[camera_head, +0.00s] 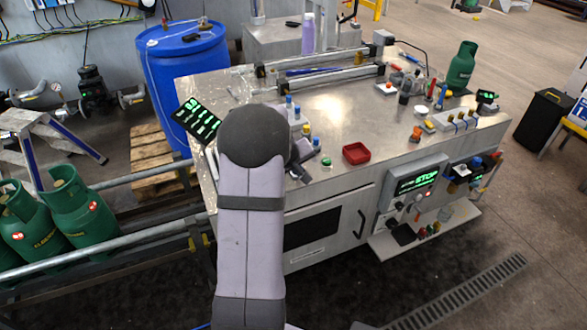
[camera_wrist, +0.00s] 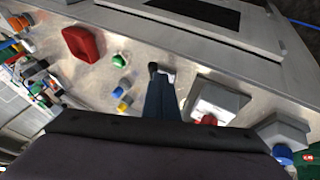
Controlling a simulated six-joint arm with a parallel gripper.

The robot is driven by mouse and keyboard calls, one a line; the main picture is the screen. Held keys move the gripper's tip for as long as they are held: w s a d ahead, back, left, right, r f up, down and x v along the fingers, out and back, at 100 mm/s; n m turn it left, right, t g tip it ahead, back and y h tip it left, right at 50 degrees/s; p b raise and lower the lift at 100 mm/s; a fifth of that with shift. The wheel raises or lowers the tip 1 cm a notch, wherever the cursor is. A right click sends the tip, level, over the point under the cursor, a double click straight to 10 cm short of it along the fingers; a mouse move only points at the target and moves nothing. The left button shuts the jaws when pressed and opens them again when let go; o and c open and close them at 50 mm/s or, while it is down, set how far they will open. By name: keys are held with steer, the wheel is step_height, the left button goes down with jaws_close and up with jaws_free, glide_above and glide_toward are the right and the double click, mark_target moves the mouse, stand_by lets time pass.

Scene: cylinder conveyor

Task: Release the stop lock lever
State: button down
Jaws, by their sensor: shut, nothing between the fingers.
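My gripper (camera_head: 301,172) is low over the steel bench top (camera_head: 325,110), just right of my arm in the head view. In the wrist view its dark fingers (camera_wrist: 161,84) are together with nothing between them. A small black-ended part (camera_wrist: 152,67) and a pale piece beside it show at the fingertips. This may be the stop lock lever, but I cannot tell, nor whether the fingers touch it. A grey box with a red button (camera_wrist: 208,119) stands right of the fingers. A second grey box with a blue button (camera_wrist: 283,153) is farther right.
A green button (camera_wrist: 118,60), a blue one (camera_wrist: 124,84) and a yellow one (camera_wrist: 123,104) stand left of the fingers. A red tray (camera_head: 356,153) lies beyond them. Bottles and fittings crowd the bench's right end. Green gas cylinders (camera_head: 80,222) stand on the conveyor at left.

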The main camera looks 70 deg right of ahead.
steer(key=shift+s+d, duration=0.35)
steer(key=shift+s, duration=0.35)
steer(key=shift+s+d, duration=0.6)
steer(key=shift+d, duration=0.05)
steer(key=shift+s+d+p, duration=0.2)
steer(key=shift+s+d, duration=0.05)
steer(key=shift+d, duration=0.4)
steer(key=shift+s+d+p, duration=0.2)
steer(key=shift+s+d, duration=0.05)
steer(key=shift+d, duration=0.4)
steer(key=shift+d+r+p, duration=0.15)
steer(key=shift+p, duration=0.55)
steer(key=shift+w+d+r+p, duration=0.1)
steer(key=shift+p, duration=0.45)
steer(key=p, duration=0.3)
steer(key=shift+d+r+n, duration=0.1)
steer(key=shift+d+n, duration=0.05)
steer(key=shift+n, duration=0.15)
steer(key=shift+t+p, duration=0.3)
steer(key=shift+p, duration=0.3)
steer(key=p, duration=0.3)
steer(key=shift+d+n, duration=0.2)
steer(key=shift+n, duration=0.1)
steer(key=shift+f+p, duration=0.35)
steer(key=shift+p, duration=0.4)
